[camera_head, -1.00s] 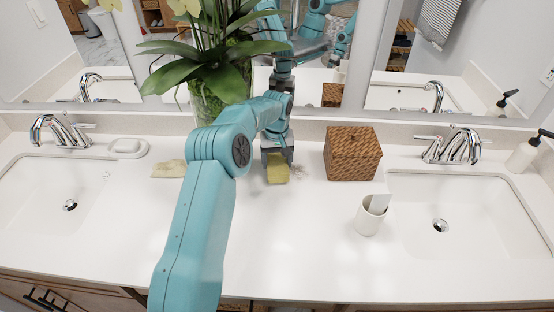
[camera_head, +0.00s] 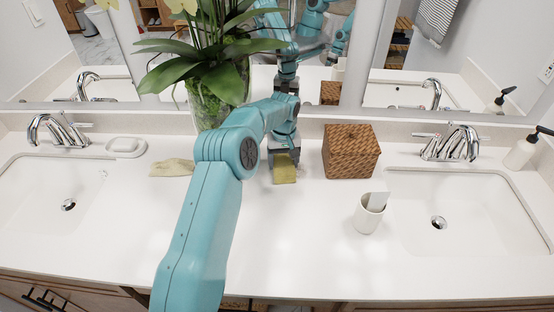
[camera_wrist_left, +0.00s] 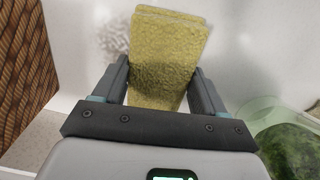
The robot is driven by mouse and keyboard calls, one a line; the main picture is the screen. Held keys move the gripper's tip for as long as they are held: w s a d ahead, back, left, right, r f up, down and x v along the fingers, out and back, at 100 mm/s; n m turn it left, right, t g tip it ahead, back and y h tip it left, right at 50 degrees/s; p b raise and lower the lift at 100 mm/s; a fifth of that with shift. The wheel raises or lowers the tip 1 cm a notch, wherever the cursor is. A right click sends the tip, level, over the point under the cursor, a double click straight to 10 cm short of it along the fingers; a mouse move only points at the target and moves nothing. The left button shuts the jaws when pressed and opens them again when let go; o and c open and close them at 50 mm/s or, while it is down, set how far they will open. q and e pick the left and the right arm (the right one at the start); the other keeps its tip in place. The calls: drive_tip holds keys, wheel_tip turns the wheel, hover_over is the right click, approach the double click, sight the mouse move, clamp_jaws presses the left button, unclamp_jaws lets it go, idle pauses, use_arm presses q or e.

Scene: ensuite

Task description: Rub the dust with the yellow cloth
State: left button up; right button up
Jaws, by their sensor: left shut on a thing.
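The yellow cloth (camera_head: 285,174) is a thick folded pad on the white counter, left of the woven box. My left gripper (camera_head: 285,157) is shut on it from above, and its lower edge seems to touch the counter. In the left wrist view the yellow cloth (camera_wrist_left: 165,55) sits between the two fingers. The dust (camera_wrist_left: 115,37) is a pale grey speckled patch on the counter, on the box side of the cloth. The cloth may cover part of it. In the head view the dust is hard to make out. My right gripper is not in view.
A woven box (camera_head: 351,152) stands close to the right of the cloth, and a glass plant vase (camera_head: 212,100) behind left. A white cup (camera_head: 369,214) stands front right. A beige cloth (camera_head: 172,168) lies left. The front counter is clear.

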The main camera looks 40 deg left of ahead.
sight(298, 170)
use_arm(q)
drive_tip(key=shift+w+d+p, duration=0.3)
drive_tip(key=shift+w+d, duration=0.45)
drive_tip(key=shift+d, duration=0.2)
drive_tip(key=shift+w+d+p, duration=0.25)
drive_tip(key=shift+w+d, duration=0.5)
drive_tip(key=shift+d, duration=0.15)
drive_tip(key=shift+w+d+p, duration=0.6)
drive_tip(key=shift+w+d, duration=0.25)
drive_tip(key=shift+d, duration=0.15)
drive_tip(key=shift+w+d, duration=0.3)
drive_tip(key=shift+d, duration=0.1)
drive_tip(key=shift+s+a+f+b, duration=0.2)
drive_tip(key=shift+s+a+b, duration=0.45)
drive_tip(key=shift+a, duration=0.2)
drive_tip(key=shift+s+a, duration=0.55)
drive_tip(key=shift+s+a+b, duration=0.3)
drive_tip(key=shift+a+b, duration=0.1)
drive_tip(key=shift+s+a+r+b, duration=0.1)
drive_tip(key=shift+s+a+b, duration=0.25)
drive_tip(key=shift+s+a, duration=0.65)
drive_tip(key=shift+a, duration=0.1)
